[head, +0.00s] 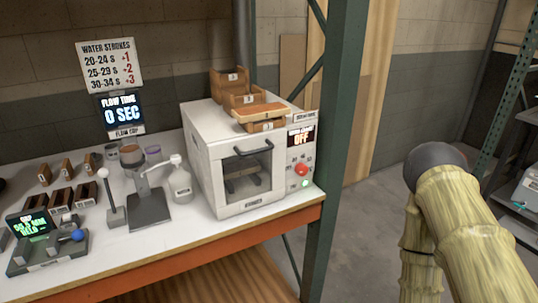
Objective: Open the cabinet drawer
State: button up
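A white box-like cabinet (203,158) stands on the right end of the workbench. Its front has a windowed door (247,180) with a black bar handle (253,147) along the top, and the door looks shut. A rack-like shape shows dimly behind the glass. No separate drawer can be made out. A control panel on its right side has a display reading OFF (301,137), a red button (302,170) and a green light. My arm is at the right, apart from the cabinet, and my gripper is not in view.
Wooden trays (262,113) sit on top of the cabinet. A flow-cup stand (148,205), a white bottle (181,185) and a scale-like device (47,250) are on the bench (180,235). A green post (337,120) rises at its right corner. Floor (365,230) shows beyond it.

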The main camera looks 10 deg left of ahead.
aim_at(234, 196)
jog(key=z, duration=1.6)
jog(key=k, duration=0.55)
jog(key=u, duration=1.6)
